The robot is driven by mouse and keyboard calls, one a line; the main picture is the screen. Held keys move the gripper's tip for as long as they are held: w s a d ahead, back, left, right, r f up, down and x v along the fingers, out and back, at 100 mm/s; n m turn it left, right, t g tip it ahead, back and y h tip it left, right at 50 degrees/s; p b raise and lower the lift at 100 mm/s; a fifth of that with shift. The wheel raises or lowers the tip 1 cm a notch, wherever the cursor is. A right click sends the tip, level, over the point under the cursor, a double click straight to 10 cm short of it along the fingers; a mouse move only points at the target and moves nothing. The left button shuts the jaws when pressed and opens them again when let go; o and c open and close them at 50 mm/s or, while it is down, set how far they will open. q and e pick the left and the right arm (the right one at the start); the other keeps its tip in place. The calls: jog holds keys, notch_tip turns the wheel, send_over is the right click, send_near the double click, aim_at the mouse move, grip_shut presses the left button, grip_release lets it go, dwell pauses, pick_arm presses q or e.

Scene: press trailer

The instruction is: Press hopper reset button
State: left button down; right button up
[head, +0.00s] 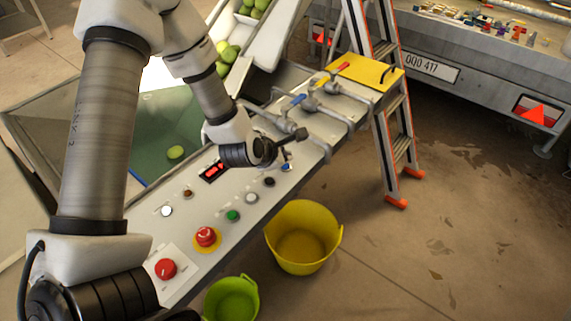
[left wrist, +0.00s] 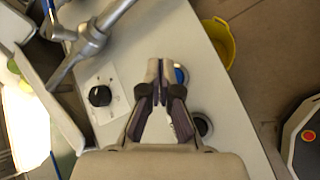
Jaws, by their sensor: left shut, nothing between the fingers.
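A sloped grey control panel (head: 232,248) carries a row of buttons. Its printed labels are too small to read, so I cannot tell which is the hopper reset. A blue button (head: 286,168) sits near the panel's front edge; it also shows in the left wrist view (left wrist: 180,75), partly hidden beside my fingers. A dark button (head: 268,182), a white button (head: 251,198) and a green button (head: 232,215) lie nearer. My left gripper (head: 294,137) is shut and empty above the panel; it shows in the left wrist view (left wrist: 158,70) too. I cannot tell whether it touches anything.
A black knob (left wrist: 100,95) is left of my fingers in the left wrist view. Grey valve pipes (head: 318,100) cross the panel's far end. A yellow bucket (head: 303,262) and green bucket (head: 232,300) stand by its front. A ladder (head: 388,125) stands behind.

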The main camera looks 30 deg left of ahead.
aim_at(284, 167)
pick_arm(q)
notch_tip(284, 167, up, 5)
jog(key=p, duration=0.3)
dwell(0.8)
